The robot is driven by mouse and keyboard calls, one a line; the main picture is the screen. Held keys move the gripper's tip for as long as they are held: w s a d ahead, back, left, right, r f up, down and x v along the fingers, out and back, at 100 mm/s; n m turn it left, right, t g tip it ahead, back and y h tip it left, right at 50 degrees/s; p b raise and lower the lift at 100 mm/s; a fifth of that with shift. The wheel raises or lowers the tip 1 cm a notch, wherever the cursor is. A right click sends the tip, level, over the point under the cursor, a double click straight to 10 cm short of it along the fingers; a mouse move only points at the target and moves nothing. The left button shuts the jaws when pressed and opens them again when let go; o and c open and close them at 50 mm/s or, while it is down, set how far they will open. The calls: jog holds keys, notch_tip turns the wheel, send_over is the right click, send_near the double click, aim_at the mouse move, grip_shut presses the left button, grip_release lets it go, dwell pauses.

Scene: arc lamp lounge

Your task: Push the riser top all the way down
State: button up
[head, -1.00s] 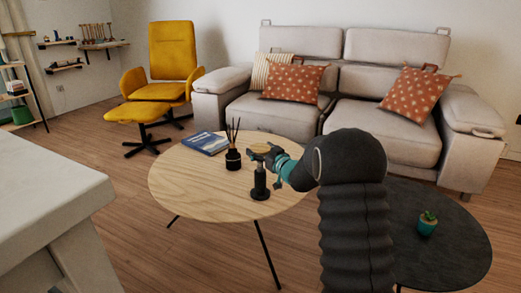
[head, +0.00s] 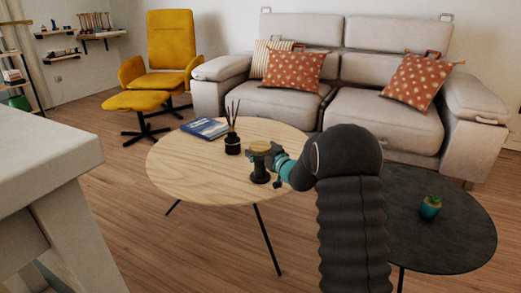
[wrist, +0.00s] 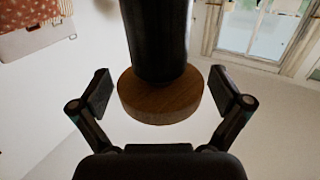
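The riser stands upright on the round wooden table (head: 190,178). It has a round wooden top (head: 261,147) on a black column and a wider black base (head: 260,178). Its top sits a short way above the base. My gripper (head: 268,156) is beside the top, coming from the right. In the wrist view, which looks upside down, the wooden top (wrist: 160,97) lies between the two black fingers of my gripper (wrist: 164,92). A gap shows on each side, so the gripper is open. The base is outside the wrist view.
A black reed diffuser (head: 232,144) stands just left of the riser, with a blue book (head: 205,128) behind it. A dark round table (head: 450,245) with a small potted cactus (head: 430,207) is at right. A pale sofa (head: 390,130) stands behind.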

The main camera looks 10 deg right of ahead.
jog(key=v, duration=1.2)
jog(key=s+d+f+m+g+h, duration=0.35)
jog(key=d+f+h, duration=0.35)
jog(key=f, duration=0.4)
jog(key=s+d+g+h, duration=0.2)
jog(key=s+g, duration=0.3)
jog(key=s, duration=0.2)
jog(key=s+a+r+p, duration=0.2)
jog(key=s+a+r, duration=0.2)
jog(key=s+r, duration=0.3)
jog(key=s+a+r+m+g+y+p, duration=0.1)
jog(key=s+a+r, duration=0.4)
jog(key=s, duration=0.9)
jog(key=s+a+r+g+p, duration=0.1)
jog(key=s+a+r+p, duration=0.1)
jog(key=s+a+r, duration=0.3)
jog(key=s+r, duration=0.4)
jog(key=s, duration=0.1)
jog(key=shift+s+y+p, duration=0.3)
jog(key=shift+p, duration=0.05)
